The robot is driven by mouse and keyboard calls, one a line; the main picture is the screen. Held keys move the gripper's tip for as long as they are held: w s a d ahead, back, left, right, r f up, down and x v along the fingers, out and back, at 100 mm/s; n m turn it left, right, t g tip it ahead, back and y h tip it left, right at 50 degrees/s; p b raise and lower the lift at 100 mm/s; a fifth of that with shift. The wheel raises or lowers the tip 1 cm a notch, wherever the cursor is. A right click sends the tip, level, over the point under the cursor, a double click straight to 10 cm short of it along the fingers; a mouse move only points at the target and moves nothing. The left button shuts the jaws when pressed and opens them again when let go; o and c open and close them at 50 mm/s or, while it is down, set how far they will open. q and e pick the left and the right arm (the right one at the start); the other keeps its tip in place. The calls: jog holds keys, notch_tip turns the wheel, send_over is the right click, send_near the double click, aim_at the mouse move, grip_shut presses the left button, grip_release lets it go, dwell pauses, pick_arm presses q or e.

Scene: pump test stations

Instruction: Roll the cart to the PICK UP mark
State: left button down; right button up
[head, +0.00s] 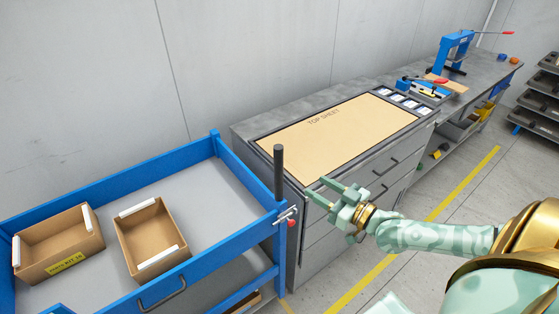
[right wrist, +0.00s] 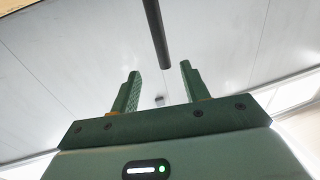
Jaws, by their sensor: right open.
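The blue cart (head: 176,156) stands at the left in the head view, beside the grey workbench. Its upright black handle (head: 279,172) rises from its right corner. My right gripper (head: 321,190) is open and empty, just right of the handle and apart from it. In the right wrist view the black handle (right wrist: 157,35) shows beyond and between the open fingers (right wrist: 160,85). The PICK UP mark is not in view. My left gripper is not in view.
Two cardboard boxes (head: 152,238) (head: 58,245) sit on the cart's top tray. The workbench (head: 330,128) with a tan top sheet stands right of the cart. A yellow floor line (head: 445,205) runs along the bench. Grey shelves (head: 540,105) stand at far right.

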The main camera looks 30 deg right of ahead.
aim_at(282, 166)
jog(key=b+x, duration=0.2)
jog(key=x, duration=1.3)
jog(key=shift+f, duration=0.15)
grip_shut()
jog(key=shift+a, duration=0.1)
